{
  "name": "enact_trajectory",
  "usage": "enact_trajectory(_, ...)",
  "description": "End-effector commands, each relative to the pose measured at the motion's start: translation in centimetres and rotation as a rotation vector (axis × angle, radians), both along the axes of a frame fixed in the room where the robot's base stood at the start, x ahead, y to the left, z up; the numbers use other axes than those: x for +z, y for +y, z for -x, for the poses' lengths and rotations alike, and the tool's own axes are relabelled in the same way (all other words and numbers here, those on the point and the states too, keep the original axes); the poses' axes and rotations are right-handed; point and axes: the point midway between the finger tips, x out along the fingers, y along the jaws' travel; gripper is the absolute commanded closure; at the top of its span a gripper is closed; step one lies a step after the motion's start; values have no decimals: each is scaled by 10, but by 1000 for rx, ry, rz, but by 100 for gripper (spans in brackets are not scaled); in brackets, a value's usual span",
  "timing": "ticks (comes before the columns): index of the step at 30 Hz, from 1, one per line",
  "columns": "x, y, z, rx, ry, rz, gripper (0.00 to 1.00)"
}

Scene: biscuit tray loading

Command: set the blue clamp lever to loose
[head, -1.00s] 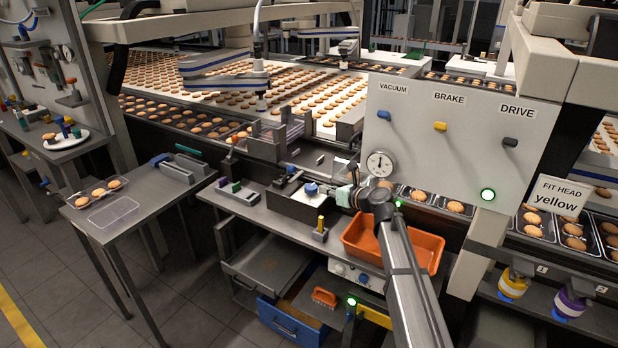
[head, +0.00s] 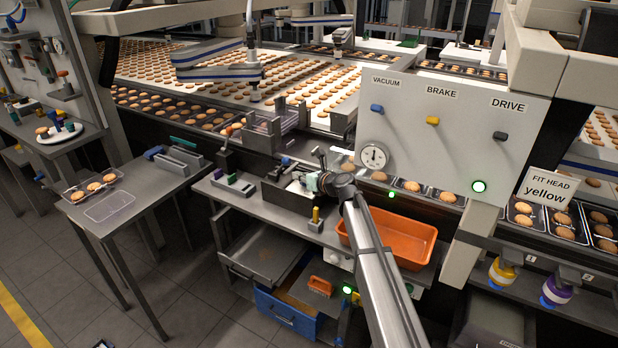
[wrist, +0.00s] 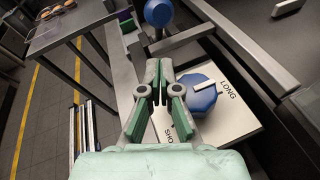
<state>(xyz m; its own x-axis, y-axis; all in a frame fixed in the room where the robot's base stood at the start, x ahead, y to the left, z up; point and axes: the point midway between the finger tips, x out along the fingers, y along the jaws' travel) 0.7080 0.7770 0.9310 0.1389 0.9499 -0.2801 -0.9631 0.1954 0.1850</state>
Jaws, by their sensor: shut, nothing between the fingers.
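A blue ball-ended lever (wrist: 158,12) stands at the top of the wrist view, beyond my fingertips; no loose marking is readable. In the head view a small blue knob (head: 284,161) shows just beyond my gripper, probably the same lever. My gripper (wrist: 160,68), with pale green fingers, is shut and empty, apart from the ball in the picture. It also shows in the head view (head: 312,182), over the dark fixture on the bench. A blue faceted dial (wrist: 198,98) with a white pointer lies right of the fingers, on a plate marked LONG; another label is partly hidden.
An orange bin (head: 415,245) sits on the bench right of my gripper. A yellow-topped peg (head: 316,216) stands at the bench's front edge. A side table (head: 120,215) at left has a biscuit tray (head: 75,193).

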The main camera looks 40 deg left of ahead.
Motion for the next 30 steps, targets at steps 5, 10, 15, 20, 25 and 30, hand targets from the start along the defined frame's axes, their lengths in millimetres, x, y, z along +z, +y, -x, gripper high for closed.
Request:
enact_trajectory(5, 15, 20, -8, -2, -3, 0, 100)
enact_trajectory(10, 18, 26, -10, -2, -2, 0, 100)
enact_trajectory(15, 18, 27, -10, -2, -2, 0, 100)
enact_trajectory(20, 18, 27, -10, -2, -2, 0, 100)
enact_trajectory(25, 20, 26, -12, -4, -1, 6, 100)
enact_trajectory(30, 25, 20, -21, -15, -6, 37, 100)
